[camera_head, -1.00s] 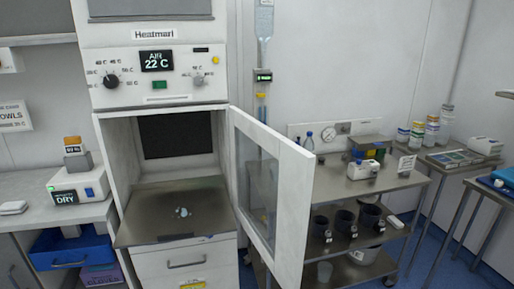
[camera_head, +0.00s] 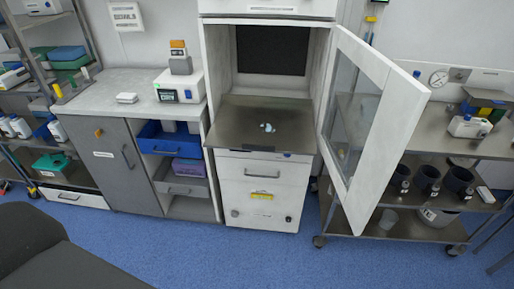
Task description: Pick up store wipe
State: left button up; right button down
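No item in view can be surely told as the store wipe. A small white flat item (camera_head: 127,98) lies on the left counter. A small pale blue-white item (camera_head: 267,128) lies on the metal shelf (camera_head: 240,112) of the open cabinet. Neither can be read clearly at this size. Neither of my grippers is in view.
The cabinet's glass door (camera_head: 362,120) stands open to the right. A steel cart (camera_head: 440,232) with dark cups stands beyond it. A white device (camera_head: 180,86) is on the counter (camera_head: 90,92), above a blue bin (camera_head: 168,140). A dark rounded shape (camera_head: 40,250) fills the lower left. Blue floor (camera_head: 240,255) is clear.

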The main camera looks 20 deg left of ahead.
aim_at(126, 98)
jog(key=u, duration=1.65)
